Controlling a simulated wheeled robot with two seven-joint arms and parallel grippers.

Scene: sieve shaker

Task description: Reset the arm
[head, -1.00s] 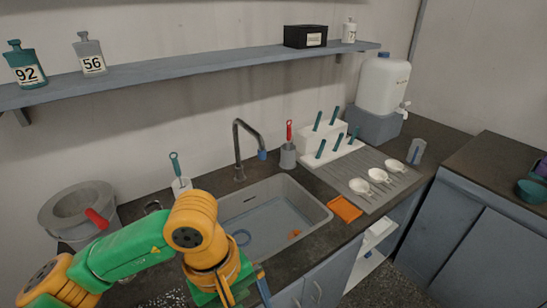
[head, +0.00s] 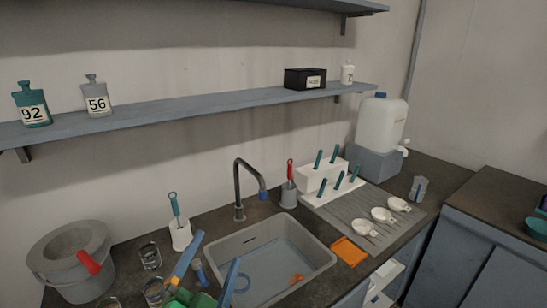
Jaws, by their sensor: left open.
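My left gripper (head: 216,250) shows at the bottom edge, in front of the sink's left side. Its two blue fingers point up and stand apart, with nothing between them. Only the fingers and a bit of green body show; the rest of the arm is below the picture. My right gripper is not in view.
A grey bucket (head: 50,262) with a red handle, glass jars (head: 151,256) and a brush in a white holder (head: 181,235) stand left. The faucet (head: 238,190) rises behind the sink. A drying rack (head: 350,215), white dishes and a water tank (head: 382,125) are right.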

